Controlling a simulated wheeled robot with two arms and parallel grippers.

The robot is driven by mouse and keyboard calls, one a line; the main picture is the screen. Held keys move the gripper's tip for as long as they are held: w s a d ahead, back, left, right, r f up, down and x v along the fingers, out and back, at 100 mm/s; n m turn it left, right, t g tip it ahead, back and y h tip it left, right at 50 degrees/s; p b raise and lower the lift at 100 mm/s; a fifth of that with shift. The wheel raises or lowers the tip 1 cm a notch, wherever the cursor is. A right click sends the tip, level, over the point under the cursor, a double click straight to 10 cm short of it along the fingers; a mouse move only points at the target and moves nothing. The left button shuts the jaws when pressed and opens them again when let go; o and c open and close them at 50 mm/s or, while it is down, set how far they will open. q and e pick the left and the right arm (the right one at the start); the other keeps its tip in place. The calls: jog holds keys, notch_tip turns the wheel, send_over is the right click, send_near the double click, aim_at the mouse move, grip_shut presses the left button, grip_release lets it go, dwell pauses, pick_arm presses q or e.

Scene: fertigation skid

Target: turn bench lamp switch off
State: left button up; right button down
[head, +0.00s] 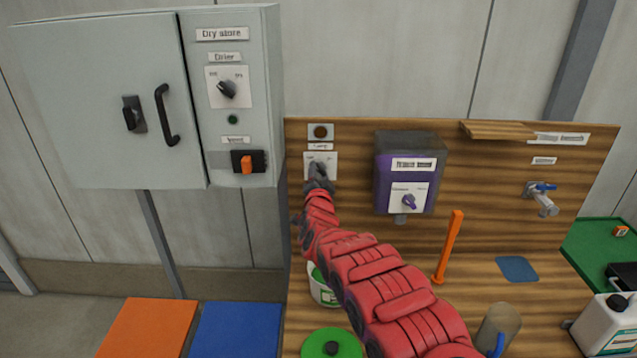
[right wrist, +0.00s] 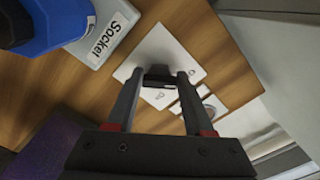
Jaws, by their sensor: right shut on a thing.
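The bench lamp switch is a white plate (head: 331,172) on the wooden back panel, under a small label and a round brownish indicator (head: 320,132). My right gripper (head: 319,170) reaches up to this plate and covers its middle. In the right wrist view the plate (right wrist: 178,50) lies behind my fingers (right wrist: 158,78). The fingers are shut on a small dark switch knob (right wrist: 158,84) between their tips. The knob's exact setting is mostly hidden by the fingers. My left gripper is not in view.
A purple-fronted box (head: 396,168) with a knob is close right of the switch. A grey dry-store cabinet (head: 110,105) stands at left. An orange lever (head: 449,247), a tap (head: 541,197) and a white jug (head: 606,325) are to the right. A socket (right wrist: 108,35) shows in the wrist view.

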jog(key=shift+f+n+b, duration=0.2)
jog(key=shift+n+b, duration=0.45)
jog(key=shift+n, duration=0.05)
jog(key=shift+c, duration=1.4)
grip_release()
jog(key=shift+r, duration=0.15)
